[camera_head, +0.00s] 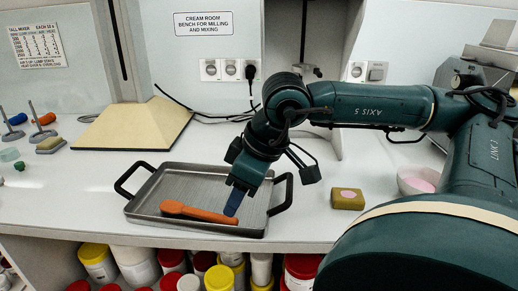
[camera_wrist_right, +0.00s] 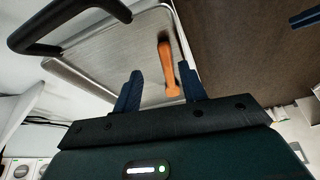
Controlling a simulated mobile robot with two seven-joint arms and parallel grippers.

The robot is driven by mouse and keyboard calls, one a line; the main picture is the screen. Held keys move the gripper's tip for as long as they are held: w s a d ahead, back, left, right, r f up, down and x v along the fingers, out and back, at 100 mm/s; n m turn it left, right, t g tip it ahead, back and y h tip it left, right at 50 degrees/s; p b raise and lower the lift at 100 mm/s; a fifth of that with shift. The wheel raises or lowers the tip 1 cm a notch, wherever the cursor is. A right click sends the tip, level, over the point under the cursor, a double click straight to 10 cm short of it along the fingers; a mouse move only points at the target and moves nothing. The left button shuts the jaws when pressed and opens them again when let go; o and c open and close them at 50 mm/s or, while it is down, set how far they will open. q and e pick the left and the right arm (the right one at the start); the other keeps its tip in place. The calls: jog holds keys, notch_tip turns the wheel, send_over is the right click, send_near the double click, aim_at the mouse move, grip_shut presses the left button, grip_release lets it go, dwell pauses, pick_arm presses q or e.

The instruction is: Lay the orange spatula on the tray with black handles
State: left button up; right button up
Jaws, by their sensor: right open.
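The orange spatula (camera_head: 196,212) lies on the metal tray with black handles (camera_head: 172,181), along its near side. Its wide end points left in the head view. My right gripper (camera_head: 235,203) is just above the tray, at the spatula's right end. In the right wrist view my right gripper (camera_wrist_right: 160,90) is open, and the spatula (camera_wrist_right: 168,66) shows beyond the fingers, close to one of them. The tray (camera_wrist_right: 110,50) fills much of that view, with one black handle (camera_wrist_right: 60,28). I see nothing between the fingers that is held. My left gripper is not in view.
Small stands (camera_head: 40,120) are at far left. Lidded tubs (camera_head: 140,265) sit below the bench.

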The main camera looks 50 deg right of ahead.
jog(key=v, duration=1)
